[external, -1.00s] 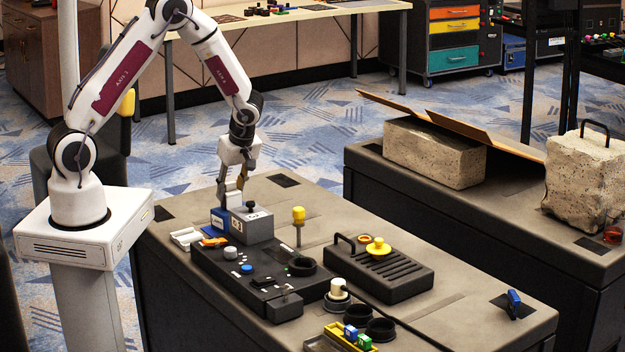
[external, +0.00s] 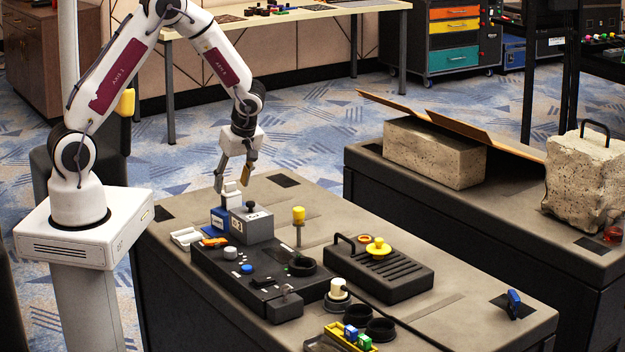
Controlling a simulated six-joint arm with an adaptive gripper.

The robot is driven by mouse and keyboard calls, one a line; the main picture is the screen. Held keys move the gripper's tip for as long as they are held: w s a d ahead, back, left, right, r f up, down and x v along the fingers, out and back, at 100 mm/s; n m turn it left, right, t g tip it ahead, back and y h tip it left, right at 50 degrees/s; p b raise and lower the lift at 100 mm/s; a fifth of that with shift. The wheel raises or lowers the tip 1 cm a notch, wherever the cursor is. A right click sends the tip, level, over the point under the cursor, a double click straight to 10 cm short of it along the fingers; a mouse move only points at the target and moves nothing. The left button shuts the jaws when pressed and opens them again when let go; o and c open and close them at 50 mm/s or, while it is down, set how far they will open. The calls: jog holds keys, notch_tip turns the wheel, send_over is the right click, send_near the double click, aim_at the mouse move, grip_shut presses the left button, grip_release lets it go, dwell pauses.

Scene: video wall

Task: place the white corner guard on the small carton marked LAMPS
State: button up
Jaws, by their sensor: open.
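A small blue carton with a white label (external: 219,221) stands at the far left of the near bench; its lettering is too small to read. A small white piece, seemingly the corner guard (external: 232,198), sits upright on top of it or just behind its top edge; I cannot tell exactly which. My gripper (external: 232,186) is directly above the white piece, pointing down, with its two fingers spread apart. The fingertips are at about the height of the piece's top and nothing is held between them.
A grey box with a black knob (external: 252,225) stands close right of the carton. White parts (external: 186,237) lie to its left. A black control panel (external: 262,283), a yellow-topped post (external: 298,216) and a slotted black case (external: 381,272) stand in front and right.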

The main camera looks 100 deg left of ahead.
jog(key=v, duration=0.9)
jog(key=shift+r, duration=0.1)
dwell(0.3)
jog(key=shift+w+d, duration=0.1)
jog(key=shift+d, duration=0.05)
jog(key=s+d+r+m+t, duration=0.1)
jog(key=d+r+m+t, duration=0.1)
jog(key=d+r+m, duration=0.5)
jog(key=d+r+m+t, duration=0.2)
jog(key=d+r+m, duration=0.4)
jog(key=d, duration=0.4)
jog(key=s+d+r+m+t+h, duration=0.1)
jog(key=s+d+m+t, duration=0.1)
jog(key=s+d+m, duration=0.2)
jog(key=s+d+r+m+t+h, duration=0.2)
jog(key=s+d+m, duration=0.3)
jog(key=d+m, duration=0.5)
jog(key=shift+d+r+t, duration=0.35)
jog(key=shift+d+t, duration=0.05)
jog(key=shift+d, duration=0.05)
